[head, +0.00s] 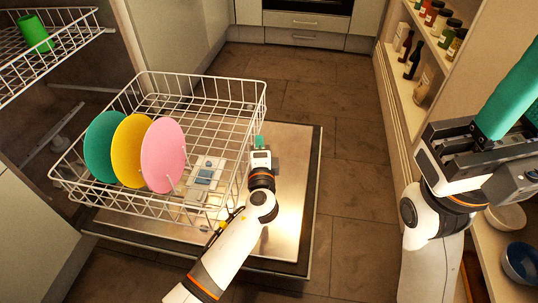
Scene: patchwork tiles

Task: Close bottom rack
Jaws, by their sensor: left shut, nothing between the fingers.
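The bottom rack (203,77) is a white wire basket, pulled out over the dishwasher's lowered door (293,190). A teal plate (101,146), a yellow plate (128,150) and a pink plate (162,155) stand upright in its left part. My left gripper (259,142) is shut and empty, with green fingertips, at the rack's right side. I cannot tell if it touches the wires. My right gripper (512,95) is raised at the right edge, over the shelf side, far from the rack. Its tips are partly cut off, so its opening is unclear.
The upper rack (60,45) holds a green cup (35,33) at upper left. Open shelves with jars and bottles (414,60) stand at right, with a blue bowl (521,262) lower down. The tiled floor (345,150) between is clear.

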